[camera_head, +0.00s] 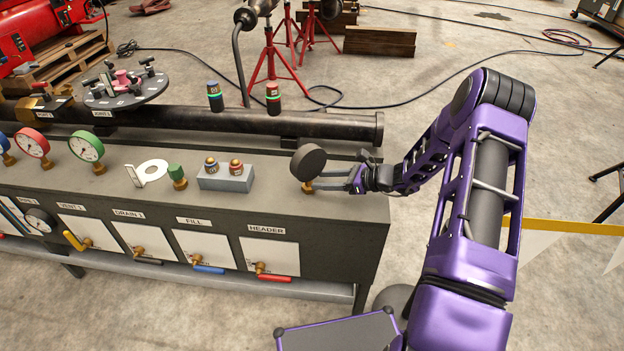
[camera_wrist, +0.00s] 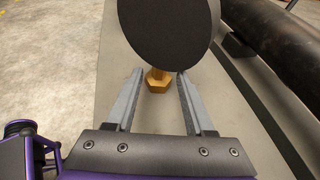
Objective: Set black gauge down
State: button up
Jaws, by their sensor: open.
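The black gauge (camera_head: 308,161) stands upright on the grey bench top near its right end, its brass base resting on the surface. In the wrist view the gauge's dark round back (camera_wrist: 168,32) fills the top middle, with its brass hex fitting (camera_wrist: 158,80) below. My gripper (camera_head: 327,181) reaches in from the right at low height. In the wrist view my gripper (camera_wrist: 160,84) is open, with one finger on each side of the brass fitting and gaps showing between. The gauge's face is turned away from the wrist camera.
A grey block with two small fittings (camera_head: 226,180) and a green-capped fitting (camera_head: 177,176) stand left of the gauge. A thick dark pipe (camera_head: 240,122) runs along behind. Red and green gauges (camera_head: 86,147) stand farther left. The bench's right edge is close by.

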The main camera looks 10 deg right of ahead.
jog(key=v, duration=0.7)
jog(key=shift+s+d, duration=0.1)
jog(key=shift+d, duration=0.05)
jog(key=shift+p, duration=0.3)
